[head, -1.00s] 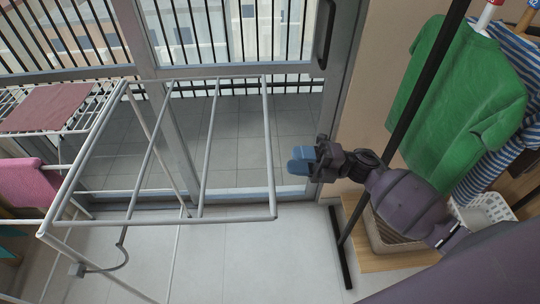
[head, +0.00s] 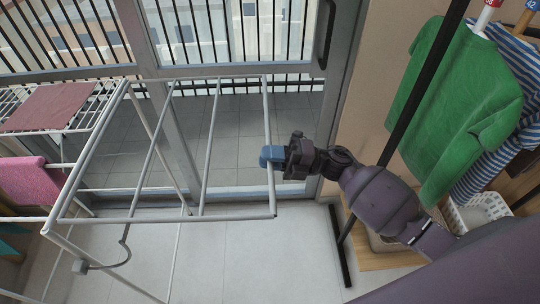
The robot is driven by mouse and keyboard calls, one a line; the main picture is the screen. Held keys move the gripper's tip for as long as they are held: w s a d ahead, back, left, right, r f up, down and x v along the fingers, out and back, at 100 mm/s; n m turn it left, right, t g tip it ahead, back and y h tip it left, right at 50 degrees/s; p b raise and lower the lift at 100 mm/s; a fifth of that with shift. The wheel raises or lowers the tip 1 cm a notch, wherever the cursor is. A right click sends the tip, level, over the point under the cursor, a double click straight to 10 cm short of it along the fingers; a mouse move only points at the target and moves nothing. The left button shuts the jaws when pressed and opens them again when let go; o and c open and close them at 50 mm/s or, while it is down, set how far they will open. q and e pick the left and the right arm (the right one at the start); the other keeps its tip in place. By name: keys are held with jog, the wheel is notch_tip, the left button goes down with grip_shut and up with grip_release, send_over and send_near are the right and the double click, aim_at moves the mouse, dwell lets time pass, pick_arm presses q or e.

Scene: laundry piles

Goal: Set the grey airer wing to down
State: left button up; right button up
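The grey airer wing (head: 209,150) is an open frame of bars that stands out level to the right of the airer. My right gripper (head: 270,157) has its blue fingers at the wing's outer right bar, about midway along it. The fingers overlap the bar in the head view, and the bar passes at them. Whether they are closed around the bar I cannot tell. My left gripper is not in view.
A maroon cloth (head: 47,107) and a pink cloth (head: 28,181) hang on the airer's left part. A black rail stand (head: 410,110) with a green shirt (head: 455,105) is at the right. A white basket (head: 480,212) stands below.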

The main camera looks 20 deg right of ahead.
grip_shut()
jog(key=shift+f, duration=0.1)
